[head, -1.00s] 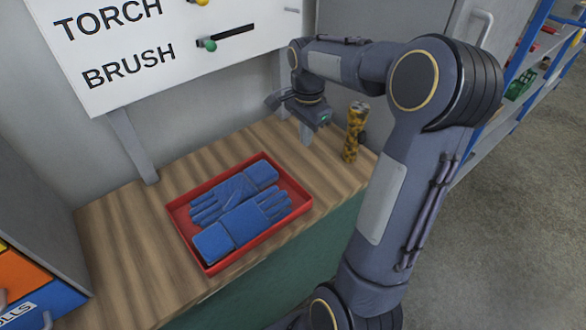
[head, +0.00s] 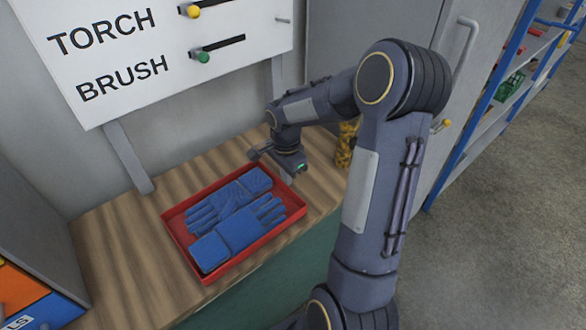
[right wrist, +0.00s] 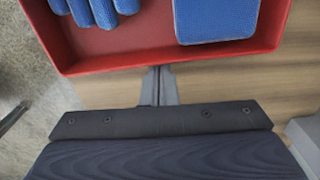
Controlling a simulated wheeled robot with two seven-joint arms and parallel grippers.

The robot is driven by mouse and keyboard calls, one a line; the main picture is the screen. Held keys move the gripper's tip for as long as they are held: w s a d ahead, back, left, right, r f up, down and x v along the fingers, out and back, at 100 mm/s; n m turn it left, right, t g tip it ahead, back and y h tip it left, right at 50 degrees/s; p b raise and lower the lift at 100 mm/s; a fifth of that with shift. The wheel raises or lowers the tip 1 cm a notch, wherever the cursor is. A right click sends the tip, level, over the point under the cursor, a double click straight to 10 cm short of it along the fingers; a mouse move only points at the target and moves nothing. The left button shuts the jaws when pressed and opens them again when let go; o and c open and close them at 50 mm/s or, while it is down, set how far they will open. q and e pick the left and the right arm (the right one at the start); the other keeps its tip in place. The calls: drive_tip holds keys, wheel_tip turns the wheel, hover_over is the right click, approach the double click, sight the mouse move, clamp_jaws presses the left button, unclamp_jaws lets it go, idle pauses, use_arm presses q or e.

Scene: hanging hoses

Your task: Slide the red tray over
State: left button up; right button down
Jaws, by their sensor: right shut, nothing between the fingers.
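The red tray (head: 253,250) lies flat on the wooden bench top and holds a pair of blue gloves (head: 235,222). In the right wrist view, the tray's red wall (right wrist: 185,58) crosses the top, with parts of the blue gloves (right wrist: 217,18) inside. My right gripper (head: 289,177) is at the tray's right end in the head view. Its fingers (right wrist: 158,75) are shut and empty, with the tips right by the outside of the tray wall. I cannot tell whether they touch it. My left gripper is not in view.
A yellow-and-black patterned cylinder (head: 345,146) stands on the bench behind my right arm, partly hidden. A white board (head: 170,50) with TORCH and BRUSH sliders is above the bench. Bare bench top (head: 115,235) lies left of the tray. A grey cabinet stands at far left.

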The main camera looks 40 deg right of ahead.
sight(244, 201)
drive_tip(key=shift+a, duration=0.1)
drive_tip(key=shift+a+f, duration=0.1)
drive_tip(key=shift+a, duration=0.25)
drive_tip(key=a+b, duration=0.1)
drive_tip(key=a, duration=0.3)
drive_tip(key=a+b, duration=0.1)
drive_tip(key=a, duration=0.4)
drive_tip(key=w+a+b, duration=0.1)
drive_tip(key=a+b, duration=0.1)
drive_tip(key=a, duration=0.2)
drive_tip(key=shift+a, duration=0.2)
drive_tip(key=shift+d, duration=0.6)
drive_tip(key=d, duration=0.3)
drive_tip(key=shift+s+r, duration=0.15)
drive_tip(key=shift+r, duration=0.2)
wheel_tip(244, 201, up, 10)
drive_tip(key=shift+f+p, duration=0.2)
drive_tip(key=shift+p, duration=0.15)
